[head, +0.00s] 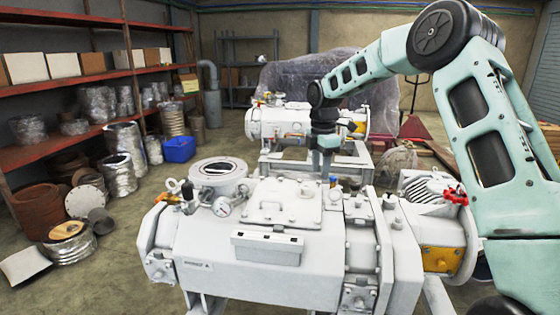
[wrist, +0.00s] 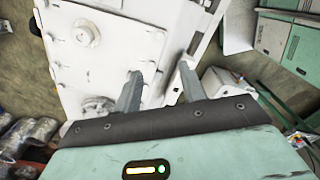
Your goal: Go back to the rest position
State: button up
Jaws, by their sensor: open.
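My gripper (head: 326,165) hangs pointing down over the rear right part of the white screw vacuum pump (head: 215,252) in the head view. My pale green arm reaches in from the right. In the wrist view, the two grey fingers of my gripper (wrist: 160,72) stand apart with nothing between them. The white pump body (wrist: 110,45) lies beyond the fingers in that view. The gap between fingertips and pump is hard to judge. A small blue-topped part (head: 333,181) and an orange-brown one stand on the pump near my gripper.
A gauge (head: 222,206), a red valve handle (head: 457,196) and other fittings stick up from the pump. A second white pump (head: 280,122) stands behind. Shelves (head: 60,85) with boxes line the left wall. A blue crate (head: 179,149) sits on the floor, with some bare floor around it.

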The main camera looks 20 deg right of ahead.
jog(key=s+a+r+m, duration=0.1)
jog(key=s+a+m, duration=0.1)
jog(key=s+a, duration=0.8)
jog(key=s+a+r+m, duration=0.15)
jog(key=s+a, duration=0.45)
jog(key=a, duration=0.8)
jog(key=s+a+f+m, duration=0.1)
jog(key=s+a+m, duration=0.1)
jog(key=s, duration=0.9)
jog(key=s+a+f+m, duration=0.2)
jog(key=s+m, duration=0.2)
jog(key=s, duration=0.8)
jog(key=shift+s+a+f+y, duration=0.2)
jog(key=shift+s+a+y, duration=0.1)
jog(key=shift+a, duration=0.05)
jog(key=shift+c, duration=0.3)
